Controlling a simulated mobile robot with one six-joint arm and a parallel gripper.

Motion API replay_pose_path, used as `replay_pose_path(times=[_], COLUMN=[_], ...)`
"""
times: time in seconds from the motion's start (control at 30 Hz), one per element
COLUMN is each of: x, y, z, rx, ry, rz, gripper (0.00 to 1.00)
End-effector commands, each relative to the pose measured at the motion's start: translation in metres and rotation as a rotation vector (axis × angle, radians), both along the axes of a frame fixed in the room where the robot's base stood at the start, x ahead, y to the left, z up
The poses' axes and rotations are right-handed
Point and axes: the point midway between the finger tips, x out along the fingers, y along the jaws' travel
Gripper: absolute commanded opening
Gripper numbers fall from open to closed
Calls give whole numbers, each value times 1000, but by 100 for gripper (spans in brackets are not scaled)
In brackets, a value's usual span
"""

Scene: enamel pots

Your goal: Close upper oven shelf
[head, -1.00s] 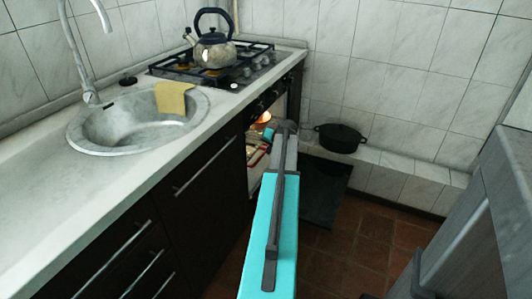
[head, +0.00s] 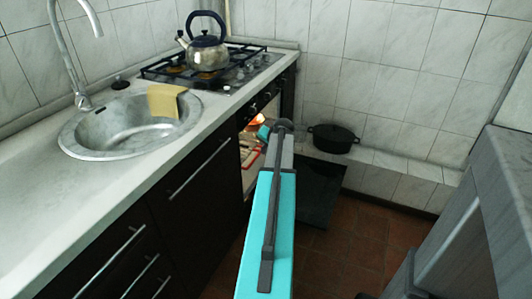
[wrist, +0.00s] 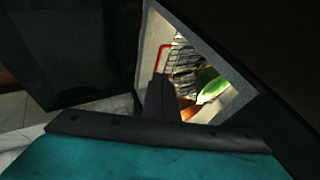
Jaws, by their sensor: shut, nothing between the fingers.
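The oven (head: 250,150) under the hob is open and lit inside, partly hidden by my arm in the head view. Its dark door (head: 318,195) is folded down. A wire shelf with a red front edge shows in the opening in the wrist view (wrist: 163,62); I cannot tell surely whether it is the upper one. Green and orange items (wrist: 208,84) lie by it. My gripper (wrist: 160,82) is shut and empty, its dark fingers in front of the opening beside the shelf. Contact is unclear. Its fingertips are hidden in the head view.
A counter with a sink (head: 130,125) and yellow cloth (head: 162,100) runs along the left. A kettle (head: 206,52) stands on the hob. A black pot (head: 333,138) sits on the tiled ledge. A grey wooden piece of furniture (head: 490,210) limits the right side. Brown floor lies between.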

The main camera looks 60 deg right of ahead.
Motion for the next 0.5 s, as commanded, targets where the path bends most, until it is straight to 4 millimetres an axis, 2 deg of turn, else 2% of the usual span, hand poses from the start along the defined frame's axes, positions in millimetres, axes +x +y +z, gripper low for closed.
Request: replay_pose_path(times=[0.27, 0.5], x=[23, 42], y=[8, 15], z=[10, 16], rx=[218, 478], ry=[-227, -459], rz=[-253, -487], gripper=[0, 0])
